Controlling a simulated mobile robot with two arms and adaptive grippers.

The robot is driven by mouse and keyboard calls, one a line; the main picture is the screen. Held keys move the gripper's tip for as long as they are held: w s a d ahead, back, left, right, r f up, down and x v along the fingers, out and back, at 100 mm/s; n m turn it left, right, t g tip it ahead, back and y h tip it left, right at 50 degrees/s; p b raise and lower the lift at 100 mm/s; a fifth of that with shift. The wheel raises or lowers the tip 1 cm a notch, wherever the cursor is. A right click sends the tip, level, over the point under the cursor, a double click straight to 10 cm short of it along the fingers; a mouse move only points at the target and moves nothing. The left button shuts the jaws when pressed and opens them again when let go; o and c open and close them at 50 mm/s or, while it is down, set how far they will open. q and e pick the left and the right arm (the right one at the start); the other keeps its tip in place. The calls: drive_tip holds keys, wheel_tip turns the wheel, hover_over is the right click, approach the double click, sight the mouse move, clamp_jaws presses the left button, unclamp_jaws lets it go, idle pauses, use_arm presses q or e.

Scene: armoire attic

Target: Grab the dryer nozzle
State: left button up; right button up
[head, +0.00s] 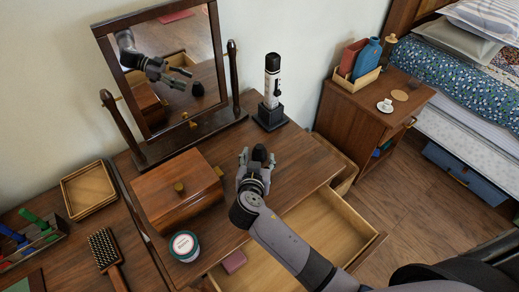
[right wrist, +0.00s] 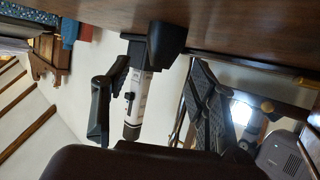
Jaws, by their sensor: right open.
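The dryer nozzle (head: 260,153) is a small black piece standing on the wooden dresser top, in front of a black-and-white device on a stand. My right gripper (head: 257,163) is open, with its fingers reaching toward the nozzle, which shows between and just beyond the fingertips. In the right wrist view the nozzle (right wrist: 168,40) is a dark flared shape against the tabletop, between the two spread fingers (right wrist: 155,75). I cannot tell whether a finger touches it. My left gripper is not in view.
The black-and-white device (head: 272,80) stands behind the nozzle. A tilting mirror (head: 165,60) reflects my arm. A wooden box (head: 178,190) and a round jar (head: 184,246) are to the left. An open drawer (head: 310,232) juts out below my arm.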

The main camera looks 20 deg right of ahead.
sight(259, 149)
drive_tip(key=x, duration=0.3)
drive_tip(key=p+x, duration=0.1)
drive_tip(key=x, duration=0.1)
drive_tip(key=shift+w+r, duration=0.15)
drive_tip(key=shift+r, duration=0.15)
drive_tip(key=c, duration=0.9)
drive_tip(key=shift+a+r, duration=0.1)
